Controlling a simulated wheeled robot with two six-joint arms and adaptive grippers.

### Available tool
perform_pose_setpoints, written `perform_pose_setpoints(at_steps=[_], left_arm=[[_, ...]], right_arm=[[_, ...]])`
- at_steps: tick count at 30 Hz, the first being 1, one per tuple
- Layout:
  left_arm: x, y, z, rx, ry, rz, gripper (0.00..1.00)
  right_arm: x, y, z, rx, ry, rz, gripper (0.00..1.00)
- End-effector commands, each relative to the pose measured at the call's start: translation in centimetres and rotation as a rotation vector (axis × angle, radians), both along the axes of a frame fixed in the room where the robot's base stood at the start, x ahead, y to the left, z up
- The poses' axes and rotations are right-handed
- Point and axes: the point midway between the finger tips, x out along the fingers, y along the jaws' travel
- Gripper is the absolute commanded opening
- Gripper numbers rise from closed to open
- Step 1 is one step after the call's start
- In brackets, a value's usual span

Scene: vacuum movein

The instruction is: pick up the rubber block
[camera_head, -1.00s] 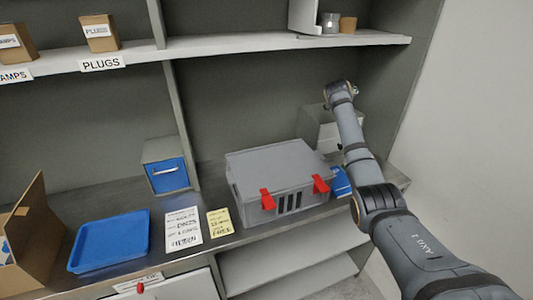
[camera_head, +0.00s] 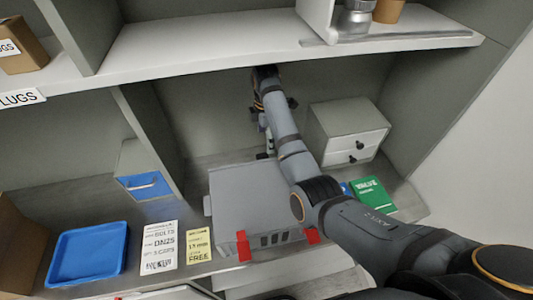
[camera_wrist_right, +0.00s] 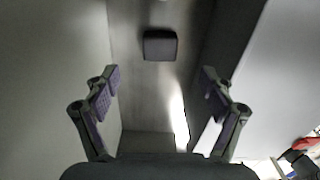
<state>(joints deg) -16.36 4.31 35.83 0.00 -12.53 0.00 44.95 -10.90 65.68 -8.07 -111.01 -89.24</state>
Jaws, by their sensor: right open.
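A dark, roughly square block, which looks like the rubber block (camera_wrist_right: 160,45), lies on the metal shelf surface in the right wrist view. It sits ahead of my right gripper (camera_wrist_right: 161,82), centred between the two fingers and apart from both. The fingers are spread wide with nothing between them. In the head view my right gripper (camera_head: 265,143) points down behind the grey case (camera_head: 243,198); its tips are partly hidden there. The block is not visible in the head view. My left gripper is not in view.
The grey case with red latches stands in front of my right gripper. A small white drawer unit (camera_head: 347,134) stands to its right, with a green booklet (camera_head: 372,197) before it. The upper shelf (camera_head: 200,48) runs above my arm. A blue tray (camera_head: 87,254) lies at left.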

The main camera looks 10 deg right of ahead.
Motion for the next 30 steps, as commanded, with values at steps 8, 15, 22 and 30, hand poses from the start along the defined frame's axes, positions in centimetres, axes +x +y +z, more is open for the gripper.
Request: perform_pose_setpoints(at_steps=[8, 15, 22, 30], left_arm=[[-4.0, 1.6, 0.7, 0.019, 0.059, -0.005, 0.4], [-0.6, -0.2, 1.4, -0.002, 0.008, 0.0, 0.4], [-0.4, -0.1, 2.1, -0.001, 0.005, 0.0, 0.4], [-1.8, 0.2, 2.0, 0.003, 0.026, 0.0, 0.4]], right_arm=[[0.0, -0.1, -4.3, -0.002, 0.002, -0.003, 0.83], [0.0, 0.1, -5.5, -0.002, 0.004, -0.004, 0.83], [0.1, 0.3, -9.2, -0.003, 0.001, -0.005, 0.83], [0.1, 0.3, -9.8, -0.003, -0.001, -0.005, 0.83]])
